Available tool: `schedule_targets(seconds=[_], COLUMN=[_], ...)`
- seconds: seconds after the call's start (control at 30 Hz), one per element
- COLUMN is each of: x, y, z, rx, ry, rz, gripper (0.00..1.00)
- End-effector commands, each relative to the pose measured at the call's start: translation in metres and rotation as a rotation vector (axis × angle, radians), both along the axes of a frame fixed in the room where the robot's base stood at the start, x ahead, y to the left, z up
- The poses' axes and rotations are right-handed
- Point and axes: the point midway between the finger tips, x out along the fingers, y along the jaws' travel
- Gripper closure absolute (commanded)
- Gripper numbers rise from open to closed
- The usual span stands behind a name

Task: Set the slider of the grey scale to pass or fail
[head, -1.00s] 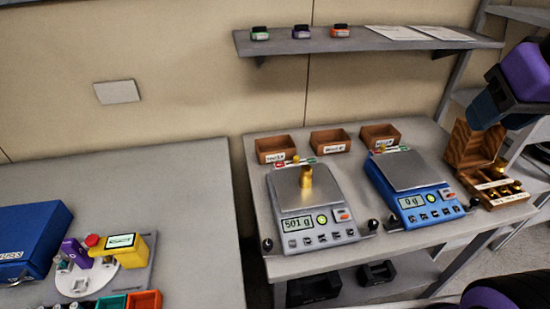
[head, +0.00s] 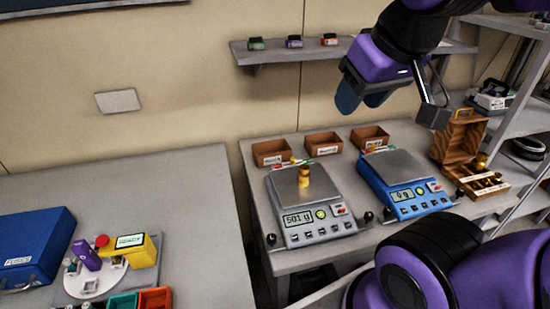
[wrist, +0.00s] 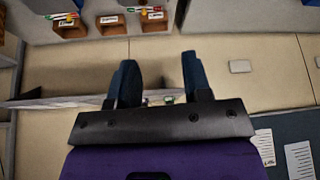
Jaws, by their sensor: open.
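The grey scale (head: 318,216) stands on the bench with a brass weight (head: 304,176) on its pan, and its display appears to read 501 g. At its back edge is a small slider strip with red and green ends (head: 297,162); its setting is too small to tell. The blue scale (head: 405,190) stands to its right. My gripper (head: 361,98) is open and empty, high above the bench and in front of the wall shelf, up and to the right of the grey scale. In the wrist view its two fingers (wrist: 160,85) are spread apart.
Several wooden bins, one of them (head: 272,152), stand behind the scales. A wooden weight box (head: 470,165) is at the right. The wall shelf (head: 290,52) holds small coloured items. A left table carries a blue case (head: 35,240) and a yellow device (head: 138,250).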

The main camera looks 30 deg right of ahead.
Motion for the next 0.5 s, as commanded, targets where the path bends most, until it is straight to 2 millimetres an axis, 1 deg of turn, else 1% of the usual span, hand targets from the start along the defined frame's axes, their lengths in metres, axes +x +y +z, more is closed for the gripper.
schedule_targets(seconds=[0.33, 0.5], x=[0.024, 0.043], y=[-0.002, -0.004], z=[0.0, -0.002], rx=[0.047, 0.078], ry=[0.037, 0.062], rz=[-0.049, -0.087], gripper=[0.55, 0.55])
